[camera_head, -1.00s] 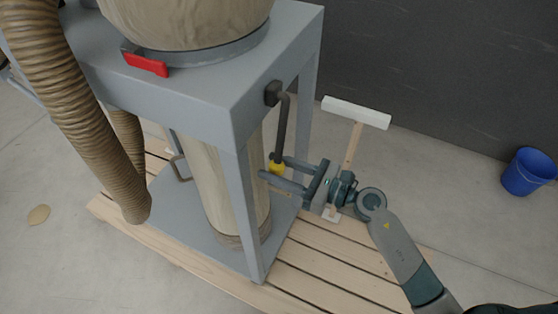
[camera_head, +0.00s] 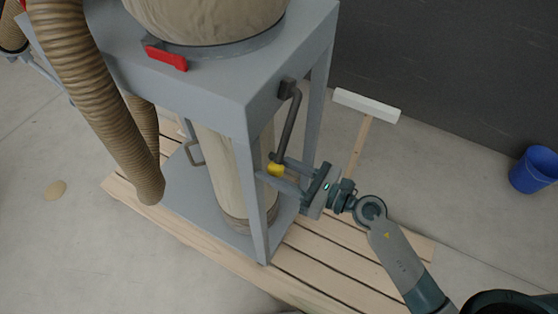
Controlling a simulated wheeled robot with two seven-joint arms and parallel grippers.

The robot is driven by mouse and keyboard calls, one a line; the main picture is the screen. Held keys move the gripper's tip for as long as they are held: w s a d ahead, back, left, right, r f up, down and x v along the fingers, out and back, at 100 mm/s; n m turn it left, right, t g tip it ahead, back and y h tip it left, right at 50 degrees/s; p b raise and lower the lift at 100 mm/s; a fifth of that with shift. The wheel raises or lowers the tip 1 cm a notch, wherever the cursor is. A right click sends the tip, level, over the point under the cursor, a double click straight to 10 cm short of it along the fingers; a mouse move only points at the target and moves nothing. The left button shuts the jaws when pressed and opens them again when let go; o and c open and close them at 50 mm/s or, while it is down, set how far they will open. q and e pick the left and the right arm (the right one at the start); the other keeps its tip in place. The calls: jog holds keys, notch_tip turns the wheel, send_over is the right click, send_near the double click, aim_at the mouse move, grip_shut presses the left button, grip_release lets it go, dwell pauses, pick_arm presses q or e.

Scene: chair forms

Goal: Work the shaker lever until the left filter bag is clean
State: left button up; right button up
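The shaker lever (camera_head: 289,128) is a dark cranked rod with a yellow knob at its lower end, on the right side of the grey stand (camera_head: 215,95). My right gripper (camera_head: 266,168) has its fingers on either side of the yellow knob and appears shut on it. A beige filter bag (camera_head: 205,10) sits on top of the stand, cut off by the upper edge. Whether it is the left one, and how clean it is, I cannot tell. A lower beige bag (camera_head: 218,170) hangs inside the frame. My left gripper is out of view.
A ribbed brown hose (camera_head: 95,100) runs down the left. A red latch (camera_head: 167,58) is on the bag's band. A white-headed broom (camera_head: 366,105) stands behind my gripper. A blue bucket (camera_head: 534,170) is at the right. Wooden slats (camera_head: 330,262) lie under the stand.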

jog(key=shift+s+a+r, duration=0.7)
jog(key=shift+s+r, duration=0.15)
jog(key=shift+s, duration=0.15)
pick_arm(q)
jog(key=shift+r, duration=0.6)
pick_arm(e)
jog(key=r, duration=0.1)
jog(key=s+a+r, duration=0.1)
jog(key=s+r, duration=0.1)
jog(key=shift+s+a+r, duration=0.25)
jog(key=shift+a+r, duration=0.1)
